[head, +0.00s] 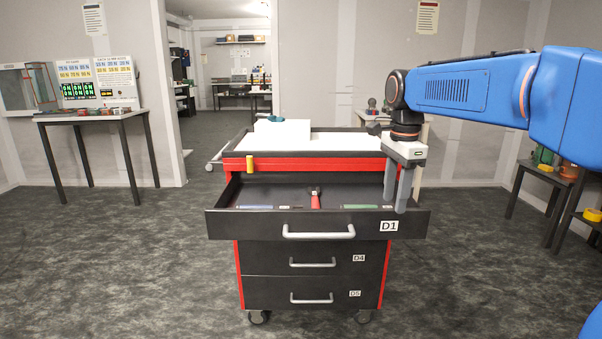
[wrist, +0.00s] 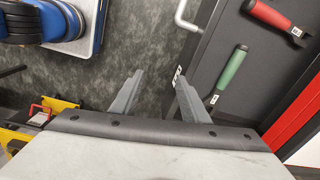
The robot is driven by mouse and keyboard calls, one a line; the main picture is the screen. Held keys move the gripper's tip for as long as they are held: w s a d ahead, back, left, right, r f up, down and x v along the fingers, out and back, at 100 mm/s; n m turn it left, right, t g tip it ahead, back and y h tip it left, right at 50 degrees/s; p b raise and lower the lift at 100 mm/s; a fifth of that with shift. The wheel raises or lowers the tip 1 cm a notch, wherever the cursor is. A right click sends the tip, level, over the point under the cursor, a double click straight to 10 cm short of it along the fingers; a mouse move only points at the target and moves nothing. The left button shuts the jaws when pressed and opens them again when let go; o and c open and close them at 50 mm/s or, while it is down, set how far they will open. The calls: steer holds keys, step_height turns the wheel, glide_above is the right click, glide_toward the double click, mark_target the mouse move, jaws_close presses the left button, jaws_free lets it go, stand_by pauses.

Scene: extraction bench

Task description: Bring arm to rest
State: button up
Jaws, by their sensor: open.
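My blue arm (head: 475,88) reaches in from the right in the head view. My gripper (head: 397,188) points down at the right end of the open drawer D1 (head: 265,225), its fingers apart with nothing between them. In the wrist view the two grey fingers of my gripper (wrist: 152,100) also stand apart and empty, with floor between them and the drawer beside them. The drawer holds a red-handled tool (head: 315,200) and a green-handled tool (head: 362,206). In the wrist view the green handle (wrist: 232,68) lies near the right finger, apart from it.
The red and black cart (head: 300,165) has a white top with a white box (head: 283,131). Drawers D4 (head: 285,262) and D5 (head: 275,298) are shut. Tables stand at the left (head: 92,116) and right (head: 525,188). The floor left of the cart is clear.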

steer(key=s+d+f+n+t, duration=0.1)
steer(key=s+d+f+n, duration=0.1)
steer(key=s+f+n, duration=0.3)
steer(key=s+d+f+n+t, duration=0.1)
steer(key=s+f+n, duration=0.4)
steer(key=s, duration=0.9)
steer(key=s+d+f+n+t, duration=0.2)
steer(key=s+f+n, duration=0.4)
steer(key=s, duration=0.4)
steer(key=shift+s+d+f, duration=0.2)
steer(key=shift+d+f, duration=0.2)
steer(key=shift+f, duration=0.25)
